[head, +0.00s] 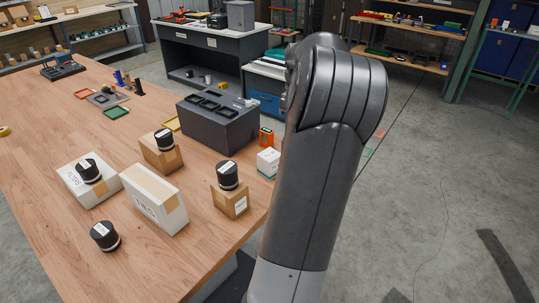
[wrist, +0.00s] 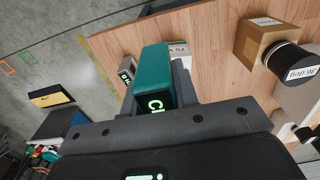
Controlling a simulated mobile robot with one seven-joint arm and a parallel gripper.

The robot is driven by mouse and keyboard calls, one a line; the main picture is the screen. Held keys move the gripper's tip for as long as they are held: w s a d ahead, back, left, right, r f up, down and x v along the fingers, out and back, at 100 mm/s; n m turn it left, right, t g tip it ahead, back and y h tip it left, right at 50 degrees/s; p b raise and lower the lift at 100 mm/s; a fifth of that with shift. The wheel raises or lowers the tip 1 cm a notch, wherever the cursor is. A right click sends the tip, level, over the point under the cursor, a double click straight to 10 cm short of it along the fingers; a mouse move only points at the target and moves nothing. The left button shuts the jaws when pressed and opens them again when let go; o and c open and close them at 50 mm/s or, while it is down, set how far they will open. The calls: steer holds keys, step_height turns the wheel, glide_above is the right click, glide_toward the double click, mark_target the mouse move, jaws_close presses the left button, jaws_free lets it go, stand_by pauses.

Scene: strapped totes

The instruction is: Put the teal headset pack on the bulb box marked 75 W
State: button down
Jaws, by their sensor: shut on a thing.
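The teal headset pack (wrist: 153,68) is in the wrist view, with a dark end that bears pale green letters. My gripper (wrist: 157,86) is shut on it, one finger on each side. Just beyond the pack, a pale box face reading "75" (wrist: 178,49) shows in part above the wooden table; the pack and a finger hide the rest. I cannot tell the gap between them. In the head view a small white box (head: 268,163) stands at the table's right edge, its print too small to read.
Cartons (head: 161,150), (head: 229,199), (head: 90,180) and a long white carton (head: 154,198) stand on the table (head: 60,120), several with black-lidded jars. A dark grey case (head: 217,122) and an orange item (head: 266,137) are near the small white box. The table's right edge is close.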

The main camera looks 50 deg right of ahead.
steer(key=s+r, duration=0.1)
steer(key=s, duration=0.2)
glide_above(270, 154)
step_height(270, 154, down, 7)
steer(key=shift+a+r, duration=0.1)
steer(key=shift+f, duration=1.95)
steer(key=shift+f, duration=0.1)
steer(key=c, duration=1.1)
jaws_free()
step_height(270, 154, up, 12)
steer(key=shift+r, duration=0.15)
